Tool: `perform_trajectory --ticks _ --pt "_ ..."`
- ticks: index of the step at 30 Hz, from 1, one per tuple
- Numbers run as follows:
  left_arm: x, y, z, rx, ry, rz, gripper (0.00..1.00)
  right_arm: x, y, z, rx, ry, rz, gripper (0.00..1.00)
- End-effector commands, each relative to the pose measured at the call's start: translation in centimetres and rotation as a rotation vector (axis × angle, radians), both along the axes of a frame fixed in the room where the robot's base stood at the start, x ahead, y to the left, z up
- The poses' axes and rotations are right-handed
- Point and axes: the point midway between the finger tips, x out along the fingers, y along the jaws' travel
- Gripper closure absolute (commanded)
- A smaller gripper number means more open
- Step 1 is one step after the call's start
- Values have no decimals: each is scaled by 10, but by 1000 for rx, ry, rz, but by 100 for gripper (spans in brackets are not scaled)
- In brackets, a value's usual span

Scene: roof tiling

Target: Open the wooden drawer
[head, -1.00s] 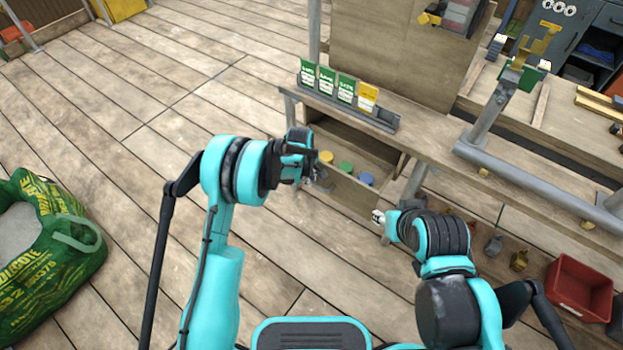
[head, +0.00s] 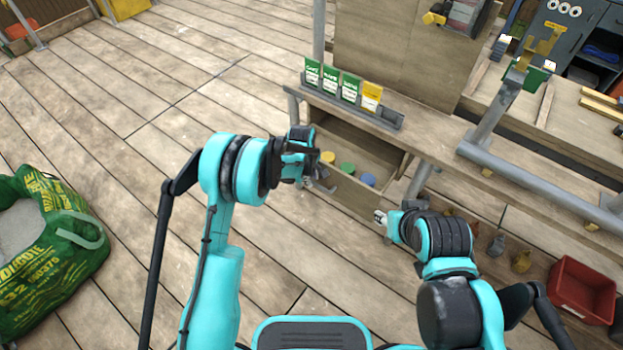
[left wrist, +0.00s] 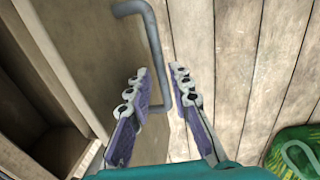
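The wooden drawer (head: 350,193) under the bench stands pulled out. Yellow (head: 328,157), green (head: 347,168) and blue (head: 368,179) round-topped items show inside it. My left gripper (head: 322,183) is at the outer face of the drawer front. In the left wrist view, the drawer front (left wrist: 110,50) carries a grey bar handle (left wrist: 154,55). The left fingers (left wrist: 160,75) are apart, one on each side of the handle's lower part; I cannot tell whether they touch it. My right gripper (head: 380,217) is near the drawer's right end, its finger opening unclear.
Seed packets stand in a rack (head: 385,116) on the bench top (head: 440,135) above the drawer. A red bin (head: 582,290) is at the lower right. A green bag (head: 60,250) lies at the left. The plank floor between is clear.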

Motion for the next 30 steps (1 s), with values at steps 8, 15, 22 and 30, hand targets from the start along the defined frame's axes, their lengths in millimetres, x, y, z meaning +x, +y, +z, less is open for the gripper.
perform_trajectory --ticks 8,15,22,30 --pt "-9 7 56 0 0 1 80 0 0 0 0 0 0 60" --pt "-15 11 98 0 0 1 80 0 0 0 0 0 0 60" --pt "-17 13 110 0 0 0 80 0 0 0 0 0 0 60" --pt "-17 13 110 0 0 0 80 0 0 0 0 0 0 60"
